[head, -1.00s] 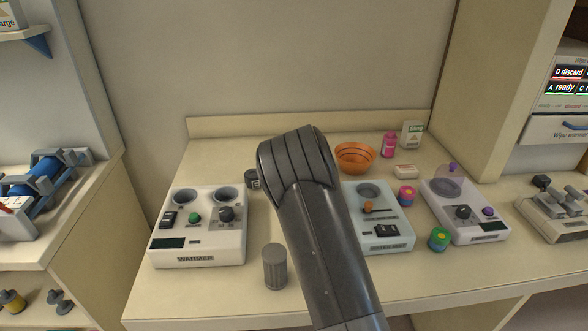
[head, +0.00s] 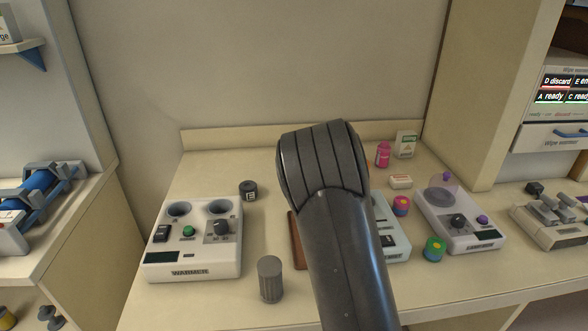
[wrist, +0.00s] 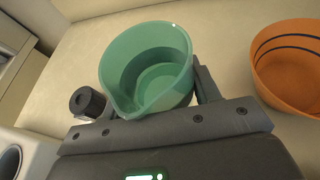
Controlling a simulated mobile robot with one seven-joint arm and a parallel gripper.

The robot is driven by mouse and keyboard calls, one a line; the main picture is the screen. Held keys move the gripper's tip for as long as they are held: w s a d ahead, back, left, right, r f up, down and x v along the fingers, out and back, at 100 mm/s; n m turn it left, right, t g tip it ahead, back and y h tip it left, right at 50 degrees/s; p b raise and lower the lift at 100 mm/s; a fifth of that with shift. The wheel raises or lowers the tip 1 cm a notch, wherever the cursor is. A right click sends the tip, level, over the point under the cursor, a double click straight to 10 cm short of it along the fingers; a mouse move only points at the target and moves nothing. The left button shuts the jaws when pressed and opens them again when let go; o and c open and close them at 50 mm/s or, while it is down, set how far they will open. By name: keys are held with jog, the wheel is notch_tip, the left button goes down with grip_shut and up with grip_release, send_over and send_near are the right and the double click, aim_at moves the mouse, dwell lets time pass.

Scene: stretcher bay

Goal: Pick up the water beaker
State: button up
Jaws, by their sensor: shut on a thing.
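A green beaker (wrist: 146,70) with a pouring lip shows in the wrist view, upright or nearly so, its open top facing the camera. My gripper (wrist: 155,92) is shut on it; a dark finger shows at its right side. I cannot tell whether the beaker touches the worktop. In the head view my own arm hides the gripper and the beaker.
An orange bowl (wrist: 290,65) is close on the right, a black-capped jar (wrist: 87,103) on the left. The warmer (head: 192,240), a grey ribbed cylinder (head: 270,279) and another device (head: 455,218) stand on the worktop (head: 195,295). A wall closes the back.

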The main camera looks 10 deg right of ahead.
jog(key=s+d+r, duration=0.2)
jog(key=d+r, duration=0.1)
jog(key=d, duration=0.2)
jog(key=shift+s+d+r, duration=0.35)
jog(key=shift+s+r, duration=0.05)
dwell(1.8)
